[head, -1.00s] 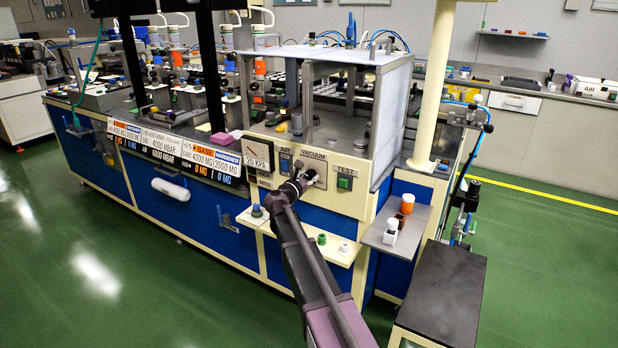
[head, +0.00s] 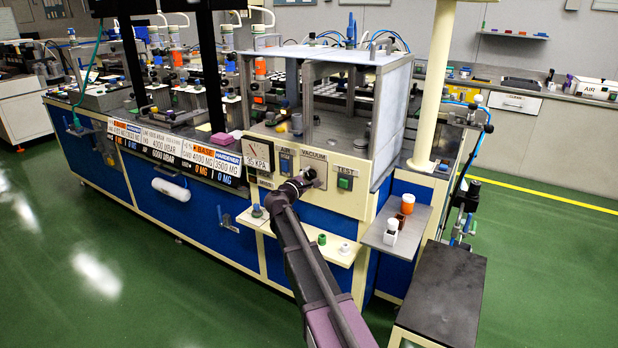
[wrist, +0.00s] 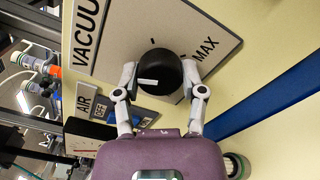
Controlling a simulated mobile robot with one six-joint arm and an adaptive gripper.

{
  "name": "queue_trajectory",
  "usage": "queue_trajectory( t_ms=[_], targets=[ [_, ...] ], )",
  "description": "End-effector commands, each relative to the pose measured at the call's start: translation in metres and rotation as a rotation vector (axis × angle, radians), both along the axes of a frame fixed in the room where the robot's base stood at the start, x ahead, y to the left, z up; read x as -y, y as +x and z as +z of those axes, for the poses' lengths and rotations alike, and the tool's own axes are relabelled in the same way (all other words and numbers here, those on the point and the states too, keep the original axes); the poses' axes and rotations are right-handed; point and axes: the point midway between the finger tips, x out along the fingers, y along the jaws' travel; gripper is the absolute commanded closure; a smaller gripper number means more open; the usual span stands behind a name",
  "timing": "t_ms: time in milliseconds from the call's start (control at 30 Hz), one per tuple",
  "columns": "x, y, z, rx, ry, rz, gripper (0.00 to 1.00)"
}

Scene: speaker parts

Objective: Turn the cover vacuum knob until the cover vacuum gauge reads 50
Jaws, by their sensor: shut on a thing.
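The cover vacuum knob (wrist: 160,74) is a round black knob with a white pointer mark, set on a grey plate (wrist: 205,22) lettered "VACUU…" and "MAX" in the wrist view. My gripper (wrist: 160,78) is shut on the knob, one finger on each side. In the head view my gripper (head: 303,183) reaches the panel under the "VACUUM" label and mostly hides the knob. The cover vacuum gauge (head: 258,153) is a white square dial left of the knob. Its readout looks like 35 KPA, though the digits are small.
An AIR switch (wrist: 97,108) sits beside the vacuum plate. A green TEST button (head: 345,183) is right of the knob. A cream shelf (head: 290,238) below holds small caps, and a grey side shelf (head: 380,238) holds small containers. The glass-walled cover box stands above the panel.

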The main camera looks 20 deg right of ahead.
Motion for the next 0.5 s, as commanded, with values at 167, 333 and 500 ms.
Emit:
queue_trajectory(
  t_ms=[167,333,500],
  targets=[
    [0.0006,0.002,0.0009,0.121,0.115,0.0,0.94],
    [0.0005,0.0021,0.0011,0.232,0.223,0.001,0.94],
    [0.0006,0.0021,0.0012,0.326,0.314,0.002,0.94]
  ],
)
